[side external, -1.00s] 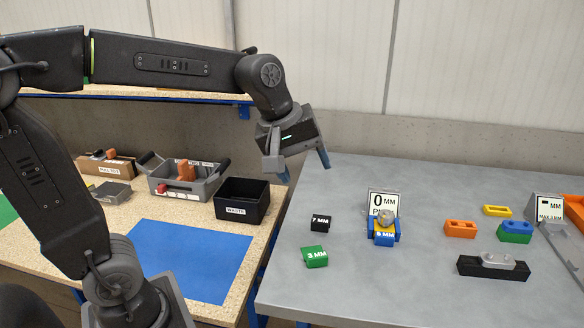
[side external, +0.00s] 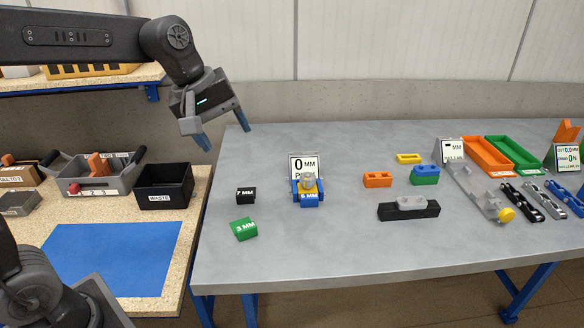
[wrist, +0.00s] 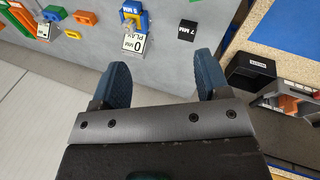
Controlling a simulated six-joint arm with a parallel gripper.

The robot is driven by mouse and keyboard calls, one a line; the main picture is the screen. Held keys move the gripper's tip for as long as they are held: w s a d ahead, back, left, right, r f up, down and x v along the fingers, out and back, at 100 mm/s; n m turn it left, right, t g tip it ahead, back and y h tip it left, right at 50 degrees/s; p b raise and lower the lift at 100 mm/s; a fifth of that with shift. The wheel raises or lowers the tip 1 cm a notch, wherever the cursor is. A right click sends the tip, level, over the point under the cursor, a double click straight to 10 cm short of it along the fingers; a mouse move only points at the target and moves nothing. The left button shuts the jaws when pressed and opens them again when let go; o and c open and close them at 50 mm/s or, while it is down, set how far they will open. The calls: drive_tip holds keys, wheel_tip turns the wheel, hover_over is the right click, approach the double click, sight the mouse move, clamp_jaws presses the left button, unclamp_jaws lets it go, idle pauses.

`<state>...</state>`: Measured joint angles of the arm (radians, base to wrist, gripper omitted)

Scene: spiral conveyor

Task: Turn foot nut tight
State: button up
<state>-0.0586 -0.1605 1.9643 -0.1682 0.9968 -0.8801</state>
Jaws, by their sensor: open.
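No part is labelled as the foot nut. A small blue and yellow fixture (side external: 309,198) with a rounded grey part (side external: 309,184) on top stands on the grey table, in front of a "0 MM PLAY" sign (side external: 303,163).
A black "7 MM" block (side external: 245,195) and a green "3 MM" block (side external: 243,229) lie left of the fixture. Coloured blocks, orange and green trays (side external: 512,154) and tools are to the right. A black waste bin (side external: 165,185) stands on the left bench. The table's front middle is clear.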

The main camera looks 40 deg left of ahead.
drive_tip(key=w+a+f+n+g+h, duration=0.15)
drive_tip(key=w+n, duration=0.25)
drive_tip(key=w, duration=0.7)
drive_tip(key=n+g+h, duration=0.1)
drive_tip(key=n+g, duration=0.1)
drive_tip(key=n, duration=0.3)
approach(308, 176)
drive_tip(key=shift+t, duration=0.25)
drive_tip(key=x, duration=0.9)
drive_tip(key=shift+s+f, duration=0.15)
drive_tip(key=shift+s, duration=0.1)
drive_tip(key=c, duration=0.9)
